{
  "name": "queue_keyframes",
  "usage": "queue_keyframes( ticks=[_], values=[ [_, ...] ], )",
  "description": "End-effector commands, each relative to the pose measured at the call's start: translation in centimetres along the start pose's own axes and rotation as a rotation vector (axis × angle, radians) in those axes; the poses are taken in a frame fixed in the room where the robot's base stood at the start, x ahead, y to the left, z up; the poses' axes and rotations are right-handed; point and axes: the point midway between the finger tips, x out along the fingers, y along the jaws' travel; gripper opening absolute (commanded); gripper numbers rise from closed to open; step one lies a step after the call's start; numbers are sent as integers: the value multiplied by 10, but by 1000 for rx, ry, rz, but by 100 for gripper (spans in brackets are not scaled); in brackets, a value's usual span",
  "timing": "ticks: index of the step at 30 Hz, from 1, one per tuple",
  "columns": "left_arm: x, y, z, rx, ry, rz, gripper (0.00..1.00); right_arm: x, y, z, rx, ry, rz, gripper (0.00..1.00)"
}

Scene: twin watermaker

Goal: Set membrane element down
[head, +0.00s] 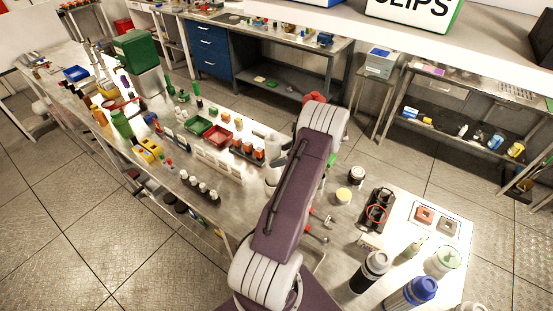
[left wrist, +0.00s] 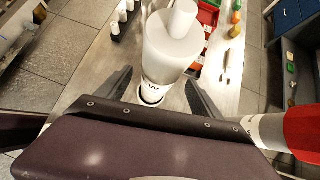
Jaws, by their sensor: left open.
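A white cylinder with a narrower white top and dark lettering near its base, which looks like the membrane element (left wrist: 170,50), stands between the fingers of my left gripper (left wrist: 155,90) in the left wrist view. The dark fingers are spread, one on each side, with gaps visible beside the cylinder. Its lower end meets the grey bench top, though my purple wrist housing hides part of this area. My right gripper is not in view.
Right of my arm are a black rack (head: 377,210) and a blue-capped bottle (head: 421,290). The bench is crowded.

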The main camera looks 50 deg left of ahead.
Motion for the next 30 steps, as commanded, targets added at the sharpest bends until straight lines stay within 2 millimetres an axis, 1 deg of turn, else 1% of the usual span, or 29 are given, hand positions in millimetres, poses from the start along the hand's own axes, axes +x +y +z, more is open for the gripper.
queue_keyframes(
  ticks=[1,3,6,9,13,21,23,25,26,27,29,30],
  values=[
    [-12,-2,-3,-1,-1,-7,76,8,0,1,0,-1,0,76],
    [-31,-1,-4,-1,0,-6,76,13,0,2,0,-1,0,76],
    [-55,-1,-3,-1,0,-5,76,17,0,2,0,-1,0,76],
    [-73,0,-2,0,-1,-2,76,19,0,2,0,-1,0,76],
    [-86,0,-2,1,-1,-1,76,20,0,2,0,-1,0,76],
    [-89,1,-2,0,2,1,76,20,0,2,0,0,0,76],
    [-95,6,-9,-21,29,-5,76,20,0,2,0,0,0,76],
    [-112,23,-34,-96,126,-16,76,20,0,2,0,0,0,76],
    [-123,36,-50,-149,188,-16,76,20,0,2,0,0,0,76],
    [-140,58,-73,-236,283,-6,76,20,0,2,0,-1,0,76],
    [-165,97,-106,-390,427,35,76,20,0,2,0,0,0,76],
    [-179,124,-125,-495,513,77,76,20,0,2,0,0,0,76]
  ],
)
